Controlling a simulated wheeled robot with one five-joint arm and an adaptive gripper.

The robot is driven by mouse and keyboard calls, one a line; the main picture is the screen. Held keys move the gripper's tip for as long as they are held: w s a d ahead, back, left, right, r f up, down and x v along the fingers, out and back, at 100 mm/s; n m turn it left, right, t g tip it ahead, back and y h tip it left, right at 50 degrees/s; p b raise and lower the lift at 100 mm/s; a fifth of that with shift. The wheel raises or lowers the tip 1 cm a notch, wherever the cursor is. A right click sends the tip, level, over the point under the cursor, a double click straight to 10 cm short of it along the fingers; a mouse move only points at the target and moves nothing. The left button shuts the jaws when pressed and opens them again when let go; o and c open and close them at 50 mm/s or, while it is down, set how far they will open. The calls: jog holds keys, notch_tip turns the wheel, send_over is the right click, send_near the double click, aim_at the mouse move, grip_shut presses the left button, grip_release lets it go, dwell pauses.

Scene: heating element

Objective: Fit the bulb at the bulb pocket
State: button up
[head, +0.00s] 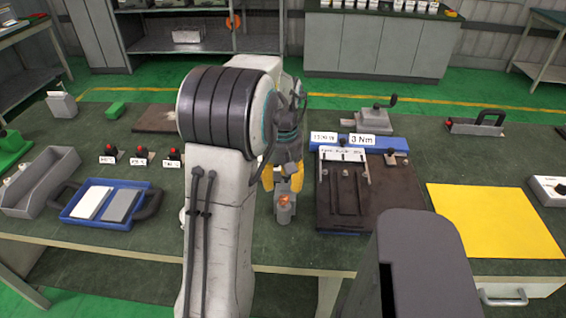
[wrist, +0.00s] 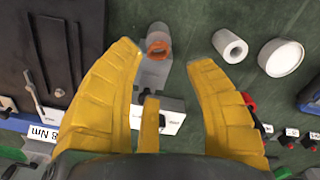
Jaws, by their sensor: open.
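My gripper (head: 283,178) has yellow fingers and points down at the middle of the bench. In the wrist view the fingers (wrist: 164,58) are spread apart, with nothing visibly clasped. A grey upright piece with a copper-orange ring at its top (head: 284,201) stands just below the fingers. It also shows between the fingertips in the wrist view (wrist: 157,50); I cannot tell whether it is the bulb or the pocket. A hollow white cylinder (wrist: 230,46) and a round white piece (wrist: 281,58) lie beside it. No other thing is clearly the bulb or its pocket.
A yellow sheet (head: 495,222) lies further right. A blue tray with two pads (head: 78,213) and a grey bin (head: 40,183) stand left.

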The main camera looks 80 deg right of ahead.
notch_tip(320, 180, up, 6)
dwell(0.4)
jog(key=shift+r, duration=0.15)
dwell(0.6)
